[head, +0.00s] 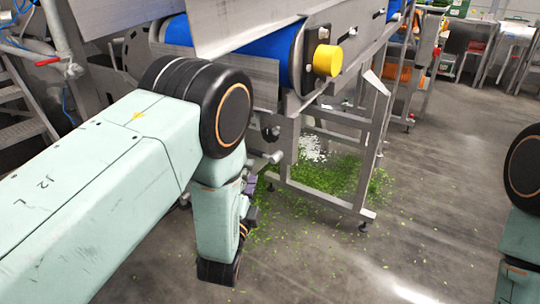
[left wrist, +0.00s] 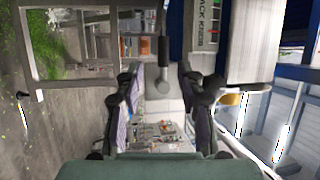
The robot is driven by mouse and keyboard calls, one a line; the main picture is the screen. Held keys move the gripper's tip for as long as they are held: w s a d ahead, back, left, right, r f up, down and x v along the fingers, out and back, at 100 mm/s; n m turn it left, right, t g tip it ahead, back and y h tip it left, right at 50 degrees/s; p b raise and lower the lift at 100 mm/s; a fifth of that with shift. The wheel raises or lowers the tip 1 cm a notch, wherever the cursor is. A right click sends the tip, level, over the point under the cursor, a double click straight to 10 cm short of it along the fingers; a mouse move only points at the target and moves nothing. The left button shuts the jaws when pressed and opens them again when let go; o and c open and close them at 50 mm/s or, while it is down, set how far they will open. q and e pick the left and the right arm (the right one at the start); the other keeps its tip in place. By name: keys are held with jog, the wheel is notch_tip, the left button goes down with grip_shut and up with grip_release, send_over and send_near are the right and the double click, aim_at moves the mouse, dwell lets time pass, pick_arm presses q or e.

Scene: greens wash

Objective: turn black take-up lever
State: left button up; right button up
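A dark rod with a rounded grey end, which looks like the take-up lever (left wrist: 163,50), comes down from the top in the left wrist view. Its rounded end lies between the fingertips of my left gripper (left wrist: 161,78) in the picture. The two fingers stand apart on either side of it, with gaps visible, so the gripper is open. In the head view my left gripper (head: 250,186) is mostly hidden behind my own forearm, beside the conveyor frame. My right gripper is not shown; only part of the right arm is at the right edge.
A conveyor with a blue belt (head: 268,50) and a yellow roller cap (head: 327,60) stands above the steel frame legs (head: 322,197). Green scraps (head: 335,178) lie on the floor below. The floor to the right is mostly clear.

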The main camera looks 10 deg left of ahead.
aim_at(256, 150)
pick_arm(q)
jog(key=w, duration=0.2)
jog(key=w+r+b, duration=0.1)
jog(key=w, duration=0.2)
jog(key=w+b, duration=0.1)
jog(key=w, duration=0.2)
jog(key=shift+a+r, duration=0.3)
jog(key=shift+r, duration=0.05)
jog(key=shift+d, duration=0.1)
jog(key=shift+r, duration=0.1)
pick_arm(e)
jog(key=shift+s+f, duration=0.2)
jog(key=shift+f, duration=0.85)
pick_arm(q)
jog(key=shift+c, duration=0.2)
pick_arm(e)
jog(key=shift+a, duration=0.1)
pick_arm(q)
grip_shut()
